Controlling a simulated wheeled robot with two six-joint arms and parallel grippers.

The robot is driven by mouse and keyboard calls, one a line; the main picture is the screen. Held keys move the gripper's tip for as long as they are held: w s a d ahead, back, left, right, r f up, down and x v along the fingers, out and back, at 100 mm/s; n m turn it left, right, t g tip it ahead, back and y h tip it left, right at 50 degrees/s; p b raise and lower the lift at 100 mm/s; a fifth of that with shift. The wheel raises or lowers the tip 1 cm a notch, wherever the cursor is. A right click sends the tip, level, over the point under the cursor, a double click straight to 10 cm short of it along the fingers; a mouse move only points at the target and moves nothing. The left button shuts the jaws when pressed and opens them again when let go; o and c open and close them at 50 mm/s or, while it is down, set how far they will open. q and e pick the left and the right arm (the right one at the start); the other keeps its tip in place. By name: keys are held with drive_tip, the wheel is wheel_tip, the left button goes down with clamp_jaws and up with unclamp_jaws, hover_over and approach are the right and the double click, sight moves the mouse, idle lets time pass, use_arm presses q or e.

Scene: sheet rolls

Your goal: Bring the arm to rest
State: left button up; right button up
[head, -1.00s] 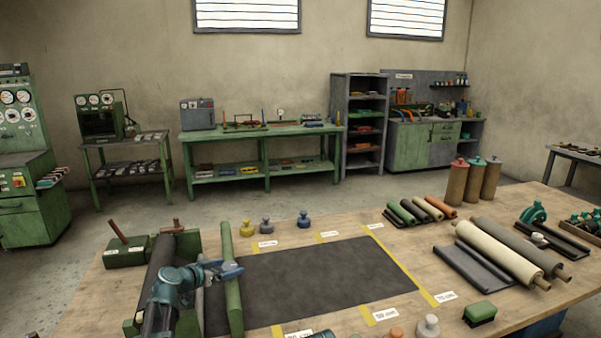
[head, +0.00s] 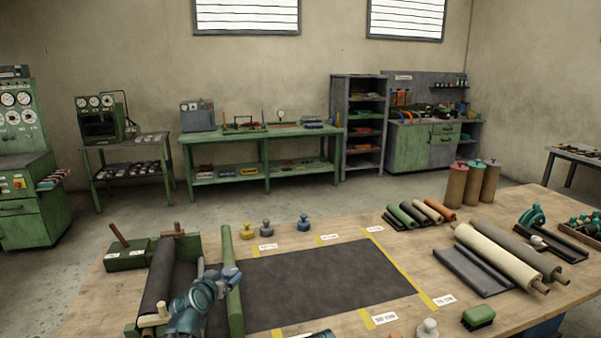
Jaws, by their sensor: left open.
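My left arm comes in at the bottom left. Its blue-grey gripper (head: 230,276) is open, with nothing seen between its fingers. It shows in front of the green bar (head: 232,300) at the left end of the dark sheet (head: 315,275); whether it touches the bar I cannot tell. A dark roll (head: 157,275) lies in a green cradle (head: 187,247) to the left of the gripper, partly hidden by my arm. My right gripper cannot be made out.
The wooden table (head: 440,313) holds yellow strips, small weights (head: 303,222), a cream roll (head: 500,255), a green block (head: 478,316) and several small rolls (head: 413,212). A dark bluish thing is cut off at the bottom edge. The space above the sheet is clear.

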use_arm(q)
drive_tip(key=p+v, duration=0.2)
drive_tip(key=v, duration=0.6)
drive_tip(key=shift+w, duration=0.1)
